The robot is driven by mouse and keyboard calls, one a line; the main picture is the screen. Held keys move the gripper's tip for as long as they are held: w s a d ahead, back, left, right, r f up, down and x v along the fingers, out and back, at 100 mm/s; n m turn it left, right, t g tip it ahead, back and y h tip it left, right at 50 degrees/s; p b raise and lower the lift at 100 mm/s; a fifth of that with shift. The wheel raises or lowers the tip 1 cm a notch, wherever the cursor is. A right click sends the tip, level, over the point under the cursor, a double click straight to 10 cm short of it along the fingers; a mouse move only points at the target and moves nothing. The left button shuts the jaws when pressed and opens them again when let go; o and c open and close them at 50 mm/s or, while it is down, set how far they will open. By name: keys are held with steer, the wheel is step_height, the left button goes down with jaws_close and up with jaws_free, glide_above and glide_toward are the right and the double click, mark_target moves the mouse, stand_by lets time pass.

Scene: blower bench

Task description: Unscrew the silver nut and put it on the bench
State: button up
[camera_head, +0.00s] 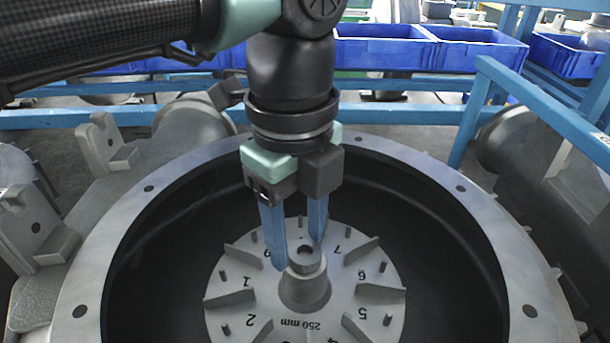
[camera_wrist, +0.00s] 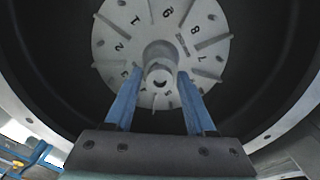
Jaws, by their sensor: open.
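The silver nut (camera_head: 305,262) sits on top of the hub at the centre of the grey numbered impeller disc (camera_head: 232,300). It shows a dark hole in its top. In the wrist view the nut (camera_wrist: 158,72) lies between the fingertips, with a gap on each side. My gripper (camera_head: 298,254) points down with its two blue fingers open and empty. One finger is to the left of the nut and the other is behind it to the right in the head view. The gripper also shows in the wrist view (camera_wrist: 160,77). The nut's lower edge is hard to tell from the hub.
The disc lies inside a deep, dark round housing with a wide grey flange (camera_head: 120,235) around it. Radial vanes and short pins stand up from the disc. Blue rails (camera_head: 400,113) and blue bins (camera_head: 385,52) are behind. Grey castings stand on both sides.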

steer(key=m, duration=0.4)
steer(key=shift+w+d+r+p, duration=0.1)
steer(key=shift+d+r+p, duration=0.2)
steer(key=shift+r+p, duration=0.1)
steer(key=m+p, duration=0.1)
steer(key=m, duration=0.4)
steer(key=shift+m, duration=0.4)
steer(key=shift+c, duration=0.2)
steer(key=shift+a+f, duration=0.1)
steer(key=shift+a, duration=0.05)
jaws_close()
